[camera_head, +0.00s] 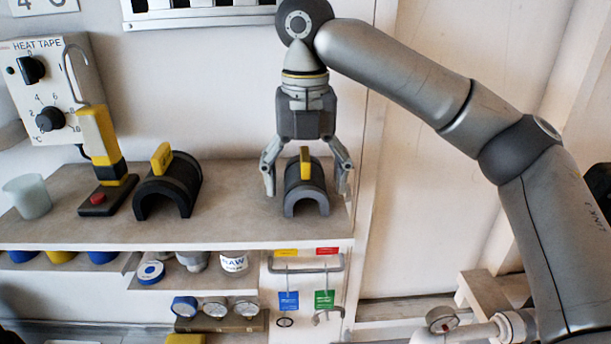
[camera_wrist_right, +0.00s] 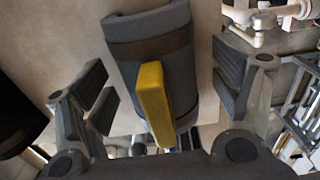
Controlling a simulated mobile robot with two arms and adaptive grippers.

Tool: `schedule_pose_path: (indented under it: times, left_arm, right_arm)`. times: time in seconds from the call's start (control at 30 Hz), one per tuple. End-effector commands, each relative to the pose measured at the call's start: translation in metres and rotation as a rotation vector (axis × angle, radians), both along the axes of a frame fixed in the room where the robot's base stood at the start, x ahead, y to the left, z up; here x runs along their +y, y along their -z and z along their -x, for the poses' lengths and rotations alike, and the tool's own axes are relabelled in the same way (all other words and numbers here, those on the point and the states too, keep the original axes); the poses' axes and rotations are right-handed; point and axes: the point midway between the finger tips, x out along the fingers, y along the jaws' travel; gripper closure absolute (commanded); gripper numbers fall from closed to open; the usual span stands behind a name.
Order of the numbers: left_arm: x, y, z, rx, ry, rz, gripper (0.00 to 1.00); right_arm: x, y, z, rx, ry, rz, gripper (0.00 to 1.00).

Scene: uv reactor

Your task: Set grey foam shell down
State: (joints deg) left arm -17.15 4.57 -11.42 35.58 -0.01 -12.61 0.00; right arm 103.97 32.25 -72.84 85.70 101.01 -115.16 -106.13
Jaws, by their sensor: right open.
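The grey foam shell (camera_head: 306,190) is a half-round arch with a yellow grip tab on top. It rests on the shelf (camera_head: 240,228) near its right end, arch opening toward the front. My right gripper (camera_head: 306,180) is open above it, one finger on each side of the shell. In the right wrist view the shell (camera_wrist_right: 152,50) and its yellow tab (camera_wrist_right: 154,100) lie between the open fingers, with gaps on both sides. The left gripper does not show.
A darker black shell (camera_head: 168,187) with a yellow tab stands left on the shelf. Beyond it are a yellow-and-black tool (camera_head: 103,155), a cup (camera_head: 28,196) and the heat tape box (camera_head: 52,90). The shelf between the shells is clear. Tags and a handle (camera_head: 305,265) are below.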

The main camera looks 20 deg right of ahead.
Motion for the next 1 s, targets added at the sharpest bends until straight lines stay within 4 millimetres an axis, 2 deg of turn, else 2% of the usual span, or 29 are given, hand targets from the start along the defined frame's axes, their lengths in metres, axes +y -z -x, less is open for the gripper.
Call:
schedule_pose_path:
  times: [0.2, 0.37, 0.7, 1.0]
  left_arm:
    - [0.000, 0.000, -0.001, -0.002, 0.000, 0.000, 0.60]
    - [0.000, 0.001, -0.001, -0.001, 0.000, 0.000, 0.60]
    - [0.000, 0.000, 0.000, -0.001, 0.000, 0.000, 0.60]
    - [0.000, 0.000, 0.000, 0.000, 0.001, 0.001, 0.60]
  right_arm:
    - [0.000, -0.002, 0.000, -0.001, 0.000, 0.000, 0.17]
    - [0.000, -0.014, 0.000, -0.003, 0.000, 0.001, 0.17]
    - [0.001, -0.068, 0.000, -0.006, 0.001, 0.002, 0.17]
    - [0.001, -0.107, 0.000, -0.002, -0.001, 0.003, 0.17]
